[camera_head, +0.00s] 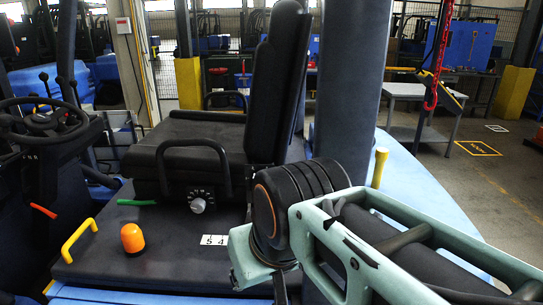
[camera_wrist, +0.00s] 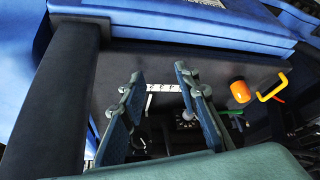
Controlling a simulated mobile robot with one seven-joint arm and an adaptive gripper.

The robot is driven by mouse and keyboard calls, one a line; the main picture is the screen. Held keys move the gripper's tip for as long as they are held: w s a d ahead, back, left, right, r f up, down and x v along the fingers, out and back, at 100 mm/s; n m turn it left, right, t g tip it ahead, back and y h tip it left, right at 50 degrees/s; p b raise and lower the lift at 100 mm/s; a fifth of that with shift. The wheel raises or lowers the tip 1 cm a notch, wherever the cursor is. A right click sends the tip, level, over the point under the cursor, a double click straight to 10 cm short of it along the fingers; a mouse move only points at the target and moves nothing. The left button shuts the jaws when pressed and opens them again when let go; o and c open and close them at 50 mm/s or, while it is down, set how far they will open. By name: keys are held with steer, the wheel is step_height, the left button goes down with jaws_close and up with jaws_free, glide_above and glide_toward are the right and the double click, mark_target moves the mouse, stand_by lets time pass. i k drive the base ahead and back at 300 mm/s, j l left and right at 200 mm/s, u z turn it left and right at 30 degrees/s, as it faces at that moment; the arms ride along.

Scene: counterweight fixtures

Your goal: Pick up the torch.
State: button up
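No thing in view is clearly a torch. A short rounded orange object (camera_head: 132,238) stands on the dark deck in front of the seat; I cannot tell whether it is the torch. It also shows in the wrist view (camera_wrist: 240,92), to the right of my gripper (camera_wrist: 158,80). My gripper's two fingers are apart, with nothing between them, above the dark deck near a white number plate (camera_wrist: 164,88). In the head view my arm hides part of the deck, and the fingers cannot be made out clearly.
A yellow handle (camera_head: 78,241) is beside the orange object. Green (camera_head: 137,202) and red (camera_head: 44,210) levers lie nearby. A black seat (camera_head: 277,85) with an armrest stands behind. A thick dark blue post (camera_head: 346,85) rises right of the seat. The steering wheel (camera_head: 40,120) is at left.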

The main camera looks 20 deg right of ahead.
mark_target(382, 154)
steer(key=k+l+z, duration=0.1)
steer(key=z, duration=1.25)
steer(key=i+l, duration=0.1)
steer(key=l, duration=0.35)
steer(key=i+l, duration=0.1)
steer(key=l, duration=0.75)
steer(key=i+l, duration=0.15)
steer(key=l, duration=0.3)
steer(key=k+l+z, duration=0.15)
steer(key=k+z, duration=0.15)
steer(key=k, duration=0.15)
steer(key=i+j+u, duration=0.15)
steer(key=i+u, duration=0.15)
steer(key=i, duration=0.25)
